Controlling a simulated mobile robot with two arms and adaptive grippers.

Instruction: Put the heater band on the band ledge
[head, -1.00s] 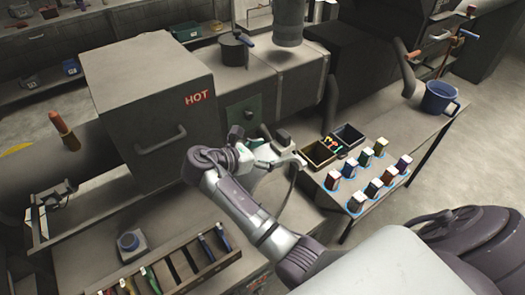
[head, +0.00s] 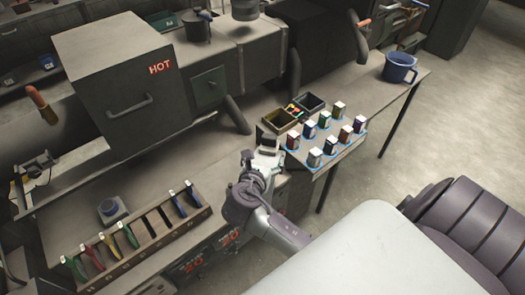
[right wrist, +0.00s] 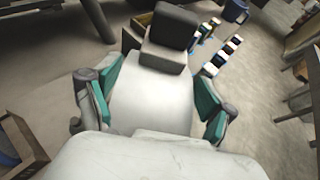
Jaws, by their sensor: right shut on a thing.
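My right gripper (head: 264,160) is beside the left end of the bottle group in the head view. In the right wrist view its two teal-padded fingers (right wrist: 153,102) stand on either side of a pale, broad thing with a dark grey block (right wrist: 172,27) at its far end. The gripper is shut on this thing. The dark block also shows in the head view (head: 268,142). I cannot tell whether it is the heater band. I cannot pick out the band ledge with certainty. My left gripper is not in view.
A box marked HOT (head: 128,75) stands at the back left. Several small bottles (head: 325,120) and two open bins (head: 283,120) are on the right bench with a blue pot (head: 399,68). A slotted rack (head: 150,240) with coloured handles is at the front.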

